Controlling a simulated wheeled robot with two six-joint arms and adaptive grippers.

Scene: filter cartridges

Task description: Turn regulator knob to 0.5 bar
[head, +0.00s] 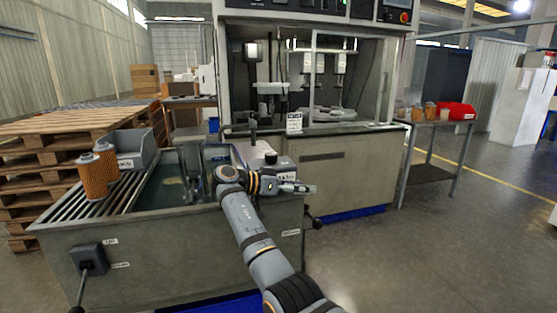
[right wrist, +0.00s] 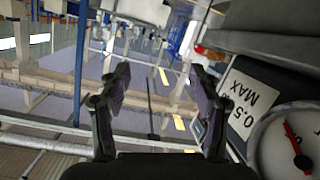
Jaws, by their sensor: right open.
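My right gripper (head: 299,188) is at the right end of the test bench, in front of a grey box with a black knob (head: 271,158) on top, which looks like the regulator knob. In the right wrist view the two fingers of my right gripper (right wrist: 162,88) stand apart with nothing between them. A round white gauge (right wrist: 291,143) with a red needle is at the lower right, outside the fingers. A white label (right wrist: 248,100) reading "0.5" and "MAX" is beside it. The knob is not clearly visible in this wrist view. My left gripper is out of view.
The grey bench (head: 165,245) has a basin and a slatted rack with orange filter cartridges (head: 93,175) and a grey bin (head: 135,150). A lever with a black ball (head: 317,224) sticks out on its right side. A large cabinet stands behind. The floor at right is clear.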

